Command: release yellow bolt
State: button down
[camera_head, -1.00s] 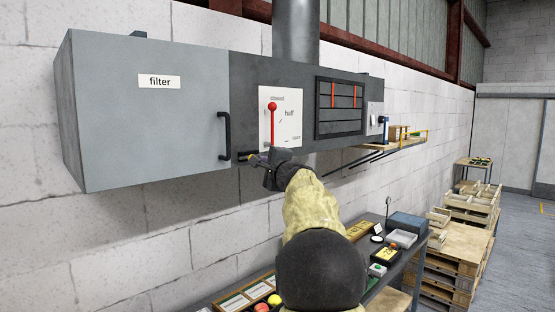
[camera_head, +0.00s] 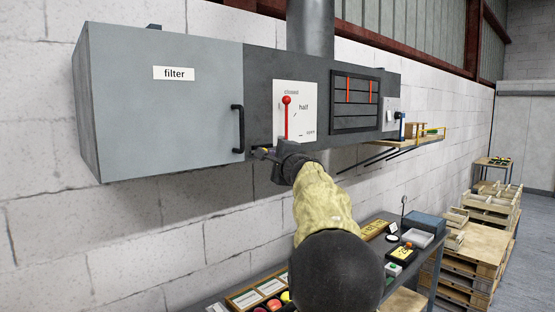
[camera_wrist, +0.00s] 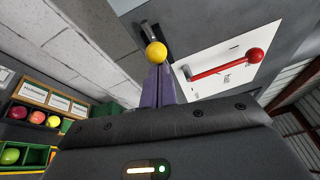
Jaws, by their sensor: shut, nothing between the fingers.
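The yellow bolt's round knob (camera_head: 263,150) sits low on the grey cabinet, just right of the filter door (camera_head: 170,110) and its black handle (camera_head: 238,130). In the wrist view the yellow knob (camera_wrist: 157,53) stands just beyond my purple fingertips, with a dark bar behind it. My gripper (camera_wrist: 157,82) is shut and empty. It points at the knob from the front; whether the fingertips touch it I cannot tell. In the head view my gripper (camera_head: 276,156) is at the cabinet's lower edge, and its fingers are mostly hidden.
A red lever (camera_head: 286,118) stands upright on the white panel just above my gripper. A slotted black panel (camera_head: 354,102) is to its right. Below, a bench holds fruit and small boxes (camera_head: 424,238). Pallets and wooden crates (camera_head: 493,204) stand at the right.

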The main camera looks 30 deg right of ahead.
jog(key=shift+w+a+r, duration=0.1)
jog(key=shift+a, duration=0.3)
jog(key=s+d+f, duration=0.1)
jog(key=s+d, duration=0.1)
jog(key=d, duration=0.3)
jog(key=b+v, duration=0.6)
jog(key=v, duration=0.4)
jog(key=shift+a, duration=0.25)
jog(key=shift+w, duration=0.15)
